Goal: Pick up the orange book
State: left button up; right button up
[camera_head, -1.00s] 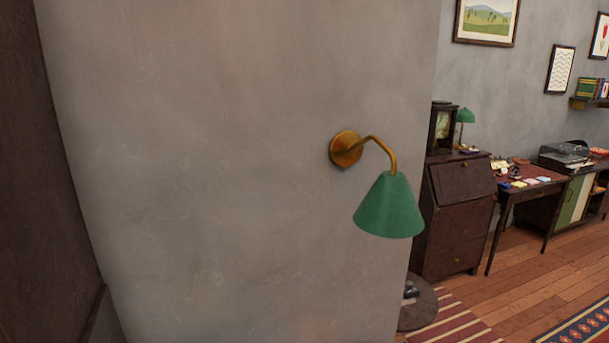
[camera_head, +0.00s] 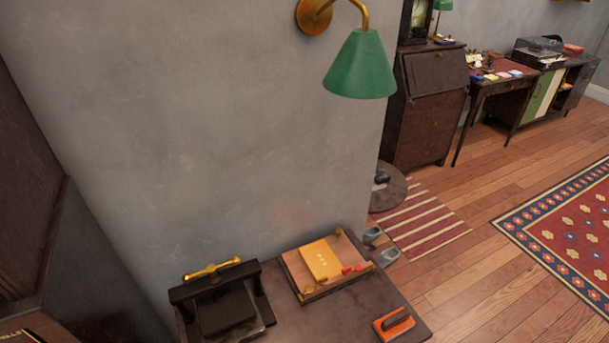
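An orange-yellow book (camera_head: 319,259) with small pale marks on its cover lies flat in a shallow wooden tray (camera_head: 293,272). The tray sits on a dark table (camera_head: 360,308) against the grey wall, low in the head view. Small red and gold pieces lie around the book in the tray. Neither of my grippers shows in this view.
A dark press-like device with a gold handle (camera_head: 212,268) stands left of the tray. An orange item with a dark top (camera_head: 396,324) lies at the table's right front. A green wall lamp (camera_head: 360,66) hangs above. Wooden floor (camera_head: 462,255) is open at right.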

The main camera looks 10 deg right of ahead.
aim_at(320, 260)
jog(key=l+z, duration=0.4)
jog(key=l, duration=1.1)
jog(key=k, duration=0.05)
